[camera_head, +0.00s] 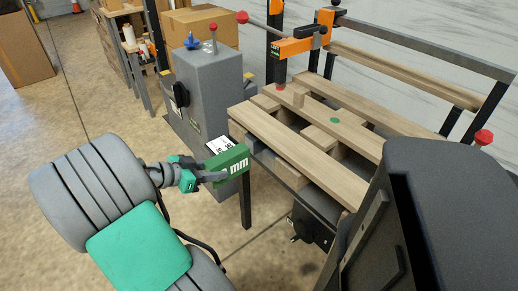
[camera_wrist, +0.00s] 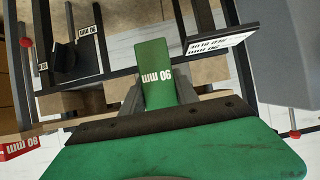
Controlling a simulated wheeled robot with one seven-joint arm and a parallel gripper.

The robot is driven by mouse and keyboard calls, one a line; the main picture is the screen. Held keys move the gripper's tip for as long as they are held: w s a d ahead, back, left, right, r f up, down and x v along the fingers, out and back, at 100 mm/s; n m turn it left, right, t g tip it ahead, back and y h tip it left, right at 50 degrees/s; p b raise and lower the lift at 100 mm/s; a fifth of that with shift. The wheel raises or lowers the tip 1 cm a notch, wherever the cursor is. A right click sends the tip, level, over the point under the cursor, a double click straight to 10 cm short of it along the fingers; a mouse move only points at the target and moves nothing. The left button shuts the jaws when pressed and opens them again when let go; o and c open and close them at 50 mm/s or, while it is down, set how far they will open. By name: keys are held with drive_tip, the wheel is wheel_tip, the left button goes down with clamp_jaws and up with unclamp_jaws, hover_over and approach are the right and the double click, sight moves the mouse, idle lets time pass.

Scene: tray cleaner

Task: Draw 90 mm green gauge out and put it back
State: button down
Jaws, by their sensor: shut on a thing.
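The green gauge (camera_head: 228,165), a block with white "mm" lettering, is at the end of my gripper (camera_head: 203,174) in the head view, beside the left end of the wooden-slat tray. In the wrist view the gauge (camera_wrist: 152,62) reads "90 mm" and points away from me between the two fingers of my gripper (camera_wrist: 160,97). The fingers are shut on its near end. A white label card (camera_head: 219,147) shows just behind the gauge. The card also shows in the wrist view (camera_wrist: 222,40). I cannot tell whether the gauge touches any holder.
The tray of wooden slats (camera_head: 300,140) on a dark frame lies right of the gauge. A grey machine housing (camera_head: 210,90) stands behind it. A red block marked "80 mm" (camera_wrist: 18,147) shows at lower left in the wrist view. Bare floor (camera_head: 80,100) is open to the left.

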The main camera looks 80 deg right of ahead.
sight(207, 169)
drive_tip(key=shift+r+p+v, duration=0.15)
drive_tip(key=shift+p+v, duration=0.35)
drive_tip(key=shift+v, duration=0.65)
drive_tip(key=shift+r+p+v, duration=0.2)
drive_tip(key=shift+p+v, duration=0.25)
drive_tip(key=shift+v, duration=0.7)
drive_tip(key=shift+d, duration=0.15)
drive_tip(key=shift+s, duration=0.1)
